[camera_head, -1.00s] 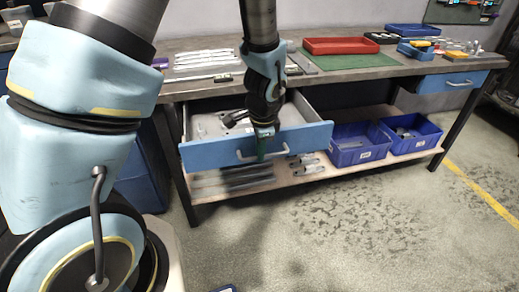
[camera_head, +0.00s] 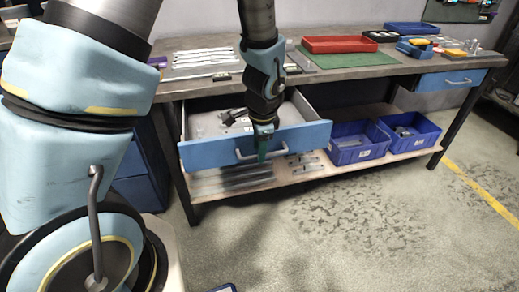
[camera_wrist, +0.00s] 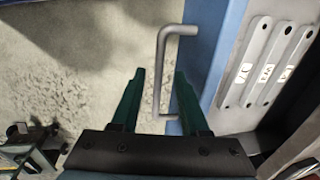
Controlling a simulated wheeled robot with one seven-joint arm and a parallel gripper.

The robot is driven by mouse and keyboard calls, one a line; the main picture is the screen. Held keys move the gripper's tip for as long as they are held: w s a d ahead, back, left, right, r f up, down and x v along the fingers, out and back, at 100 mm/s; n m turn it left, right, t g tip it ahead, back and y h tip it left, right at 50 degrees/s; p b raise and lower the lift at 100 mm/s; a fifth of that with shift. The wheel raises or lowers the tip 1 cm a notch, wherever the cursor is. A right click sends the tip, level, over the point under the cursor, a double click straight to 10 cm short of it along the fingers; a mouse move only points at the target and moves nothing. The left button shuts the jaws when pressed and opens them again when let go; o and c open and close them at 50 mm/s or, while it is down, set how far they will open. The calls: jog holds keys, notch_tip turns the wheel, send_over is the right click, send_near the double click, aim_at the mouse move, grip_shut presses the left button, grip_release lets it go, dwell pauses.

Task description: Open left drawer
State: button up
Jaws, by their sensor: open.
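The left drawer (camera_head: 209,154) has a blue front and stands pulled out from under the workbench, with dark and metal parts inside. Its grey bar handle (camera_head: 247,156) is on the front face. My gripper (camera_head: 263,150) points down at the drawer front. In the wrist view my gripper's green fingers (camera_wrist: 154,98) are open, with the handle (camera_wrist: 161,70) between them. The blue drawer front (camera_wrist: 214,60) is beside the right finger. I cannot tell whether a finger touches the handle.
The right drawer (camera_head: 450,80) is closed. Two blue bins (camera_head: 360,155) and flat metal brackets (camera_head: 235,178) lie on the lower shelf. A red tray (camera_head: 340,45) and a green mat (camera_head: 350,61) are on the bench top. The floor (camera_head: 340,220) in front is clear.

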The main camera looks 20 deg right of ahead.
notch_tip(320, 180, up, 10)
jog(key=s, duration=0.2)
jog(key=shift+a, duration=0.15)
jog(key=shift+r, duration=0.1)
jog(key=w+a+r+n, duration=0.1)
jog(key=a+r+n, duration=0.1)
jog(key=a+n, duration=0.7)
jog(key=w+a+r+n+p, duration=0.1)
jog(key=a+n, duration=0.8)
jog(key=a, duration=0.9)
jog(key=shift+w+a+r+g+p, duration=0.25)
jog(key=shift+a+r+g+p, duration=0.1)
jog(key=shift+r, duration=0.2)
jog(key=shift+o, duration=0.3)
dwell(2.0)
